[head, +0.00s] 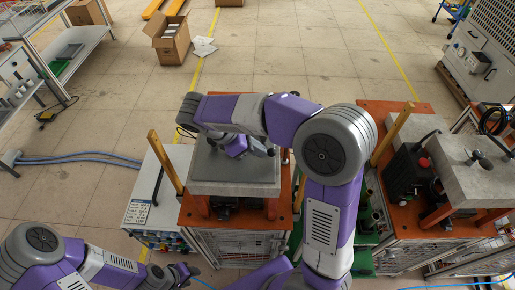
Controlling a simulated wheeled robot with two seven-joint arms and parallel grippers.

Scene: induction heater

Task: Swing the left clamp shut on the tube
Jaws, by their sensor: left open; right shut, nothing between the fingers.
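No tube can be made out. A grey slab (232,188) rests on an orange-topped stand at the centre, partly hidden by my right arm. My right gripper (262,149) is shut and empty, low over the slab's back right part. A clamp at that spot cannot be told apart from the dark gripper parts. On the right stand, small black clamp-like parts (478,158) sit on another grey slab (455,172). My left gripper (187,271) is open at the bottom left, in front of a white cabinet and away from the slab.
A black box with a red button (408,170) stands on the right stand. The white cabinet (155,205) is left of the centre. An open carton (170,42) lies on the floor behind.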

